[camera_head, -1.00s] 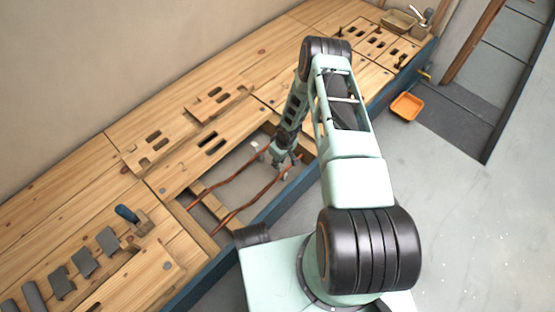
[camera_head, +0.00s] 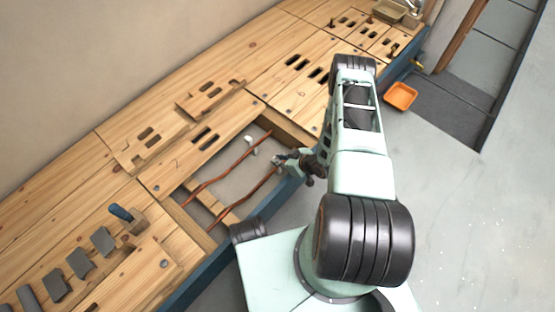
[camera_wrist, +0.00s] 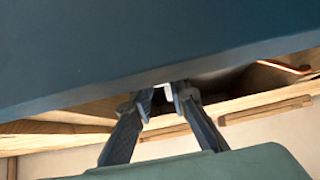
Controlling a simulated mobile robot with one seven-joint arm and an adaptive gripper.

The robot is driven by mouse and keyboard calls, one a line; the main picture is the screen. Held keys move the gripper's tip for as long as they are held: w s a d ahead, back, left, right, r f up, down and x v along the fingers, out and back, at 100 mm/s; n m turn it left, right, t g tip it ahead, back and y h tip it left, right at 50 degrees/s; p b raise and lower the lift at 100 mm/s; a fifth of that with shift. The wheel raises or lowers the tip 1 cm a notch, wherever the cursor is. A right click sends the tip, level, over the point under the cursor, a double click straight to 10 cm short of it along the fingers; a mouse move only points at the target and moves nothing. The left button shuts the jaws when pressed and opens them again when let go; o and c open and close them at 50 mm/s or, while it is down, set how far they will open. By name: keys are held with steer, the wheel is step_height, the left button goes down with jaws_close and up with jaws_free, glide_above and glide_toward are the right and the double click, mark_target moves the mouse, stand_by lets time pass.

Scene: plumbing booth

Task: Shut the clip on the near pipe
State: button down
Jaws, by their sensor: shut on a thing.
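The near copper pipe (camera_head: 246,191) runs through the open bay in the wooden bench, close to its front edge. My gripper (camera_head: 279,161) is at the right end of this pipe, just over the bench's front edge. In the wrist view my gripper (camera_wrist: 162,96) has its two dark fingers close together around a small pale piece, the clip (camera_wrist: 168,92). The fingers hide most of the clip, so I cannot tell whether it is shut around the pipe. The far copper pipe (camera_head: 223,174) lies behind, with a white clip (camera_head: 250,141) beside its right part.
The dark blue front beam (camera_wrist: 120,50) fills the upper wrist view, close to my fingers. A blue-handled tool (camera_head: 121,213) and several grey plates lie on the left boards. An orange tray (camera_head: 400,96) is on the floor at the right.

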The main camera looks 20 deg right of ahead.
steer(key=shift+s+d+f+t, duration=0.1)
steer(key=shift+t, duration=0.2)
steer(key=c, duration=1.8)
jaws_free()
steer(key=shift+c, duration=0.2)
steer(key=v, duration=0.7)
steer(key=shift+d, duration=0.2)
steer(key=shift+s, duration=0.1)
